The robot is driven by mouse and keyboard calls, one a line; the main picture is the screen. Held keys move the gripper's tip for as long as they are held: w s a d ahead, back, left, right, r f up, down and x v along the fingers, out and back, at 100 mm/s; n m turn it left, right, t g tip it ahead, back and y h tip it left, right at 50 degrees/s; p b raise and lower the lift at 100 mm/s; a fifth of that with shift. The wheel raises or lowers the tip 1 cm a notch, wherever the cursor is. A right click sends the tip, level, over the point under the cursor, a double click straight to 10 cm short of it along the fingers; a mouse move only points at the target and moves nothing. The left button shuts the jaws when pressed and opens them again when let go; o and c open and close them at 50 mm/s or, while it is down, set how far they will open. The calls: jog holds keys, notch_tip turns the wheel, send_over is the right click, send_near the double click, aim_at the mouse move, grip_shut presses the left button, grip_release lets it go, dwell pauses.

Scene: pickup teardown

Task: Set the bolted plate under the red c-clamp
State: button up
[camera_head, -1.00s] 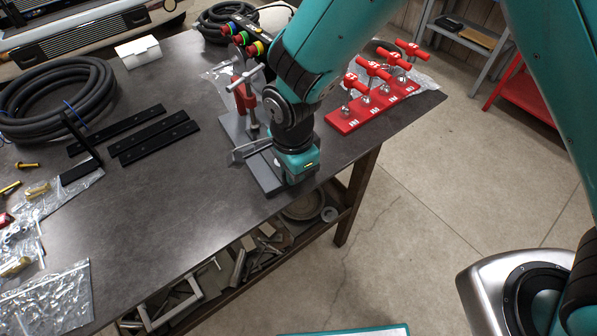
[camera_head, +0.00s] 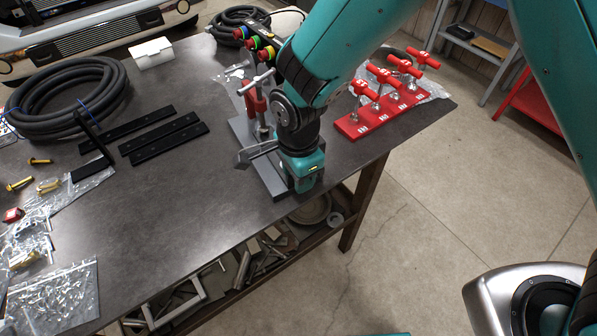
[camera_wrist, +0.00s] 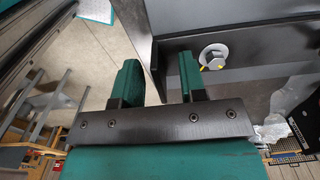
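The red c-clamp (camera_head: 256,104), with a silver T-handle, stands upright on a grey base (camera_head: 239,128) near the bench's right side. My gripper (camera_head: 302,170) is at the near end of this base, in front of the clamp; my arm hides part of both. In the wrist view, my gripper (camera_wrist: 160,78) has its two teal fingers apart.
A red rack (camera_head: 362,128) with several red T-handles stands right of my arm. Black bars (camera_head: 165,140), a hose coil (camera_head: 60,90) and bags of hardware (camera_head: 55,300) lie to the left. The bench's middle is clear. Its front edge is close to my gripper.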

notch_tip(320, 180, up, 7)
jog(key=p, duration=0.5)
dwell(0.6)
jog(key=shift+d+r, duration=0.1)
jog(key=shift+r, duration=0.1)
jog(key=s+d+r+n+y+b, duration=0.2)
jog(key=s+d+r+n, duration=0.1)
jog(key=d+r+n, duration=0.6)
jog(key=s+d+r+n+y+b, duration=0.2)
jog(key=s+d+r+n, duration=0.3)
jog(key=s+n, duration=0.5)
notch_tip(320, 180, up, 3)
jog(key=shift+s+f+n, duration=0.15)
jog(key=shift+s+n, duration=0.15)
jog(key=shift+s, duration=0.3)
